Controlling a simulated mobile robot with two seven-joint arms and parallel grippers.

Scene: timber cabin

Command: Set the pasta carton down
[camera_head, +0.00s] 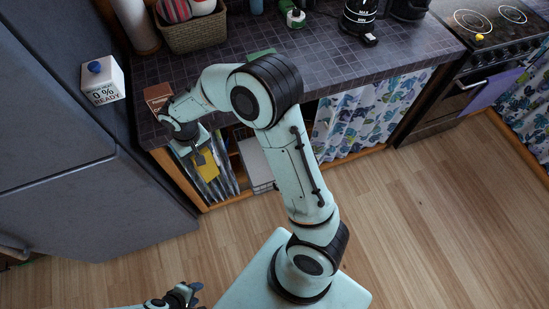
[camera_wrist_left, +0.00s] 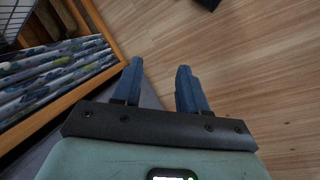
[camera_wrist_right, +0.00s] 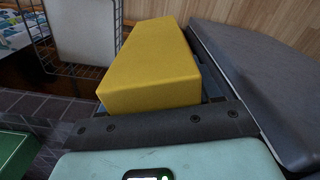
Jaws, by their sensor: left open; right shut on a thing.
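The yellow carton (camera_wrist_right: 155,70), which I take to be the pasta carton, is in my right gripper (camera_head: 200,150). In the right wrist view it lies between the fingers, which it largely hides. In the head view a part of the carton (camera_head: 206,168) shows beneath the gripper, in front of the counter's edge and above the open shelf. My left gripper (camera_head: 190,291) is at the bottom of the head view, away from the counter. In the left wrist view its two blue fingers (camera_wrist_left: 160,88) are apart with nothing between them.
The dark tiled counter (camera_head: 215,66) carries a brown carton (camera_head: 157,95), a wicker basket (camera_head: 194,33) and a green box (camera_head: 262,54). A wire rack (camera_wrist_right: 82,68) is near the yellow carton. The counter's middle is mostly clear.

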